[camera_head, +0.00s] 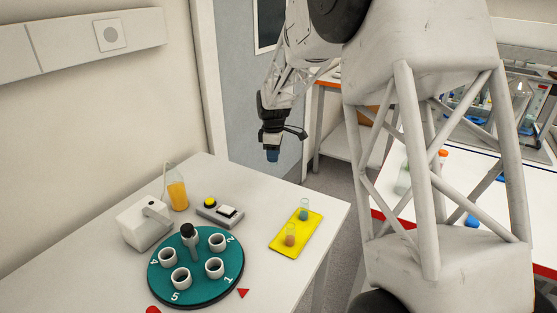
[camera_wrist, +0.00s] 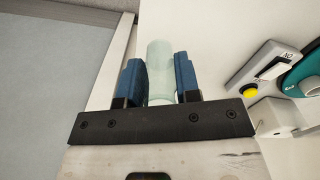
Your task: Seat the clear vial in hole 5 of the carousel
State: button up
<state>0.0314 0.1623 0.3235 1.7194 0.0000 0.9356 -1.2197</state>
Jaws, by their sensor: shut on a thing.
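My gripper (camera_head: 272,156) is high above the floor beyond the table's back edge. In the wrist view its blue fingers (camera_wrist: 160,82) are shut on a pale, see-through vial (camera_wrist: 160,68), which stands out past the fingertips. I cannot make out this vial in the head view. The teal carousel (camera_head: 205,292) is on the table, well below and left of my gripper. Its white ring holes surround a dark-topped post. Hole 5 (camera_head: 181,278) is at the front, by the number 5, and looks empty. Part of the carousel shows in the wrist view (camera_wrist: 291,84).
A yellow tray (camera_head: 283,245) holds a teal vial (camera_head: 304,212) and an orange vial (camera_head: 290,237). A button box (camera_head: 220,212), an orange juice flask (camera_head: 177,191) and a white device (camera_head: 143,226) stand behind the carousel. Red markers (camera_head: 243,293) lie beside it.

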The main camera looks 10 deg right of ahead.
jog(key=w+a+f+m, duration=0.1)
jog(key=w+f+m, duration=0.55)
jog(key=w, duration=0.65)
jog(key=w+a+f+m, duration=0.2)
jog(key=w+f+m, duration=0.45)
jog(key=w, duration=0.65)
jog(key=s+a+r+n, duration=0.4)
jog(key=a+r, duration=0.3)
jog(key=r, duration=0.1)
jog(key=s+a+r+n, duration=0.3)
jog(key=s+a+r, duration=0.1)
jog(key=a+r, duration=0.4)
jog(key=s+a+r+n, duration=0.9)
jog(key=s+a+r, duration=0.3)
jog(key=s+r, duration=0.25)
jog(key=s+a+f+n, duration=0.2)
jog(key=s+f+n, duration=0.2)
jog(key=s, duration=0.6)
jog(key=s+a+f+n, duration=0.3)
jog(key=s, duration=0.8)
jog(key=s+d+f+n, duration=0.2)
jog(key=s+f+n, duration=0.1)
jog(key=s, duration=0.6)
jog(key=s+d+f+n, duration=0.2)
jog(key=s+f+n, duration=0.2)
jog(key=s, duration=0.5)
jog(key=shift+s+f, duration=0.2)
jog(key=shift+f, duration=0.3)
